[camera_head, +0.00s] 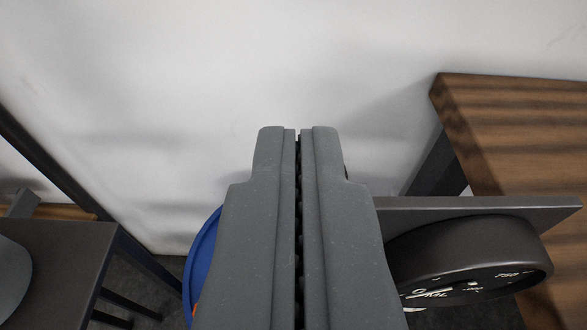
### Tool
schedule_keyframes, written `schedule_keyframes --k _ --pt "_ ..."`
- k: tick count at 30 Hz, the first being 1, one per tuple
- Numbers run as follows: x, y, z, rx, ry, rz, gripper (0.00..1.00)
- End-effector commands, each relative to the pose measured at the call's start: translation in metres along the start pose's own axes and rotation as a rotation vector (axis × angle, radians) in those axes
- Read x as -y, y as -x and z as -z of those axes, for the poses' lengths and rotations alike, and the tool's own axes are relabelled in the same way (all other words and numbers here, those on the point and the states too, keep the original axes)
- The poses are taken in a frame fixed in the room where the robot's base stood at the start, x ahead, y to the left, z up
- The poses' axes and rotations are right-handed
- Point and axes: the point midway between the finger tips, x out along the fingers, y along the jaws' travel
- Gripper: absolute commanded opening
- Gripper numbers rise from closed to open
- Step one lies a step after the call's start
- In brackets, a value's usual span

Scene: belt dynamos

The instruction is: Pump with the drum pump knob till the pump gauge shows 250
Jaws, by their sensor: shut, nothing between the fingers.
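My gripper (298,135) fills the middle of the view, its two grey fingers shut together with nothing between them. A round dark gauge (470,250) is at the lower right, close beside my gripper, under a flat dark plate (480,207). Its face is seen at a steep slant, with "750" and "ML" partly legible; I cannot tell the reading. A blue rounded edge (198,262), perhaps of the drum, shows at the lower left of my gripper, mostly hidden by it. I cannot make out the pump knob; my gripper may hide it.
A wooden table top (520,130) stands at the right. A dark metal table or frame (60,255) stands at the left, with a grey rounded thing (12,275) at the picture's edge. A pale wall (220,80) closes off the back.

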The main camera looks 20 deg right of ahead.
Motion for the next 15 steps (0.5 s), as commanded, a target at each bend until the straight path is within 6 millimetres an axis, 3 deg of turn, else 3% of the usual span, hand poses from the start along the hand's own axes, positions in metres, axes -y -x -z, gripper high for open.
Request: schedule_keyframes --k 10,15 --pt "-0.001 -0.05 -0.001 0.001 -0.001 0.0 0.0" --pt "0.001 -0.054 -0.027 0.004 0.004 0.001 0.0"
